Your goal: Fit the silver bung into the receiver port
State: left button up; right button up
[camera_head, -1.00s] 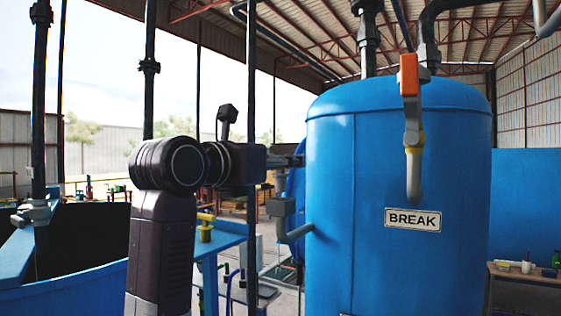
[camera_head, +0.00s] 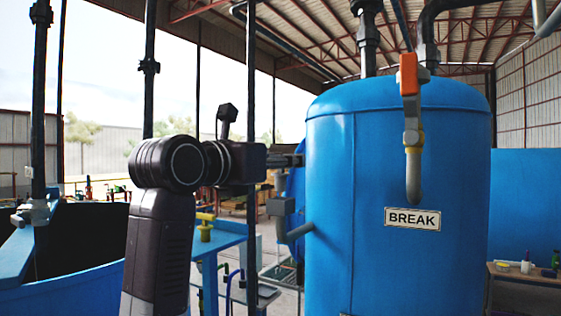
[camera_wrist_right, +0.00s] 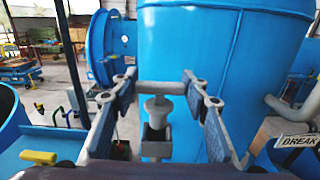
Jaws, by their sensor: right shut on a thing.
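The silver bung (camera_wrist_right: 157,106) shows in the right wrist view, a grey plug below a crossbar that spans the gap between my fingertips. My right gripper (camera_wrist_right: 160,88) is shut on the bung's crossbar, one finger at each end. Below the bung is a grey upright fitting with a dark top, seemingly the receiver port (camera_wrist_right: 156,146). The bung looks to be over it; I cannot tell whether they touch. In the head view my right gripper (camera_head: 286,160) reaches right, beside the blue tank; its fingertips are partly hidden. My left gripper is in neither view.
The large blue tank (camera_head: 400,260) with a BREAK label (camera_head: 412,218) stands close on the right. An orange-handled valve (camera_head: 409,75) is on its front. A yellow valve handle (camera_wrist_right: 38,157) is at lower left. A blue round hatch (camera_wrist_right: 104,50) stands behind.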

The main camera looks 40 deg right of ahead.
aim_at(278, 181)
jog(key=shift+f+b, duration=1.75)
jog(key=shift+f, duration=0.35)
jog(key=o, duration=1.3)
jog(key=shift+c, duration=0.2)
notch_tip(278, 181, up, 10)
jog(key=shift+r, duration=0.1)
